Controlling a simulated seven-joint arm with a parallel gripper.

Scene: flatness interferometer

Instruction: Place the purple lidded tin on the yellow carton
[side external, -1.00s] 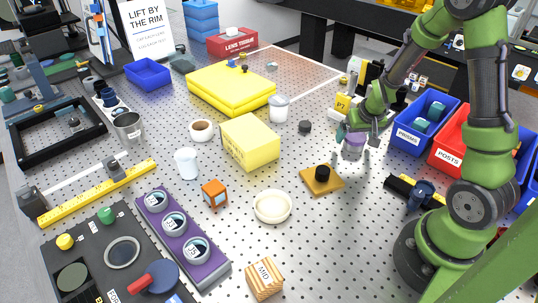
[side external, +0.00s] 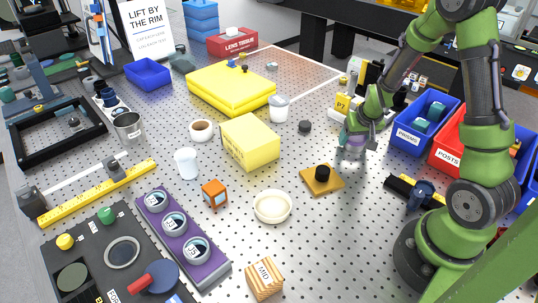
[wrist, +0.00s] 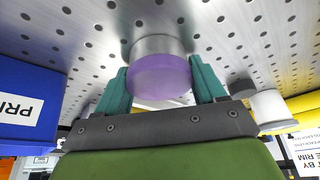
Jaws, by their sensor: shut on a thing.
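The purple lidded tin (wrist: 162,76) has a purple lid and a silver body, and sits between my fingers in the wrist view. My gripper (wrist: 162,82) is shut on it, with one green finger on each side. In the side view my gripper (side external: 353,153) is low over the perforated table, right of the wooden square with a black knob; the tin is mostly hidden there. I cannot tell whether the tin touches the table. The pale yellow carton (side external: 251,142) stands on the table to the left of my gripper, its top bare.
The wooden square (side external: 322,180) and a black puck (side external: 305,126) lie between my gripper and the carton. A white-lidded jar (side external: 279,108) stands behind the carton, a cream bowl (side external: 272,207) in front. Blue (side external: 424,122) and red bins are close on the right.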

